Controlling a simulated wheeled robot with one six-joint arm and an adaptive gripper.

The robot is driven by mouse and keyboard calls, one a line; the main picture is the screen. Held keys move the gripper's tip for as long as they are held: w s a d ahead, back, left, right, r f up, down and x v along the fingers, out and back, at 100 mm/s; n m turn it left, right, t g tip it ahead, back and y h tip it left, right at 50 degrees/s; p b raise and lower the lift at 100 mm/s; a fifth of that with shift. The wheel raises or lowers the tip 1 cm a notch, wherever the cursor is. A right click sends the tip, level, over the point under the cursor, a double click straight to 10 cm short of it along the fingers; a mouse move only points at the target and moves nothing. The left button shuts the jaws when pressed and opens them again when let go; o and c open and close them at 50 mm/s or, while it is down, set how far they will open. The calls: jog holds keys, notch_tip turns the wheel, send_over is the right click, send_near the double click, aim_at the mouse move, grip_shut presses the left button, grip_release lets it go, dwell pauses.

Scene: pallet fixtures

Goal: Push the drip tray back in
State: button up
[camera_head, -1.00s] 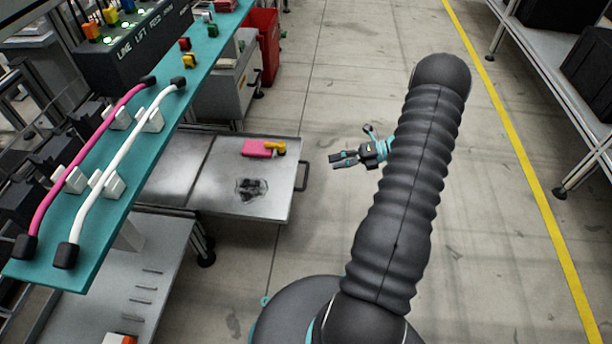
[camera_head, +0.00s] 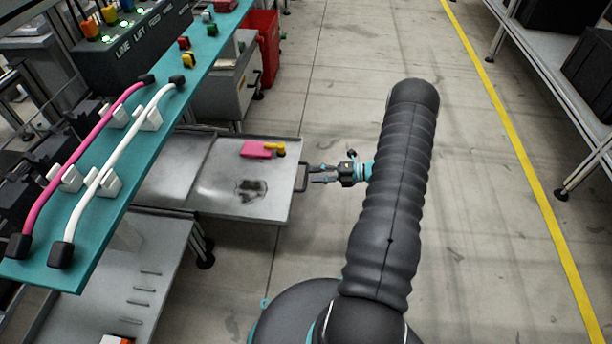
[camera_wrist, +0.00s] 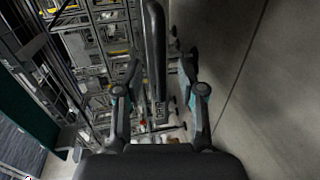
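The drip tray (camera_head: 215,200) is a grey metal tray sticking out to the right from under the teal bench. A dark handle (camera_head: 302,178) is on its right end. A pink block (camera_head: 256,149) with a yellow piece (camera_head: 276,150) and a dark wet patch lie on the tray. My gripper (camera_head: 315,175) is at the handle, fingers pointing left toward the tray. In the wrist view, my gripper (camera_wrist: 160,72) is open, with the dark handle bar (camera_wrist: 155,45) between its fingers and gaps on both sides. Whether anything touches the handle cannot be told.
A grey cabinet (camera_head: 228,85) and red bin (camera_head: 265,50) stand beyond the tray.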

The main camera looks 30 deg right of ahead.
aim_at(306, 174)
jog(key=shift+x, duration=2)
grip_shut()
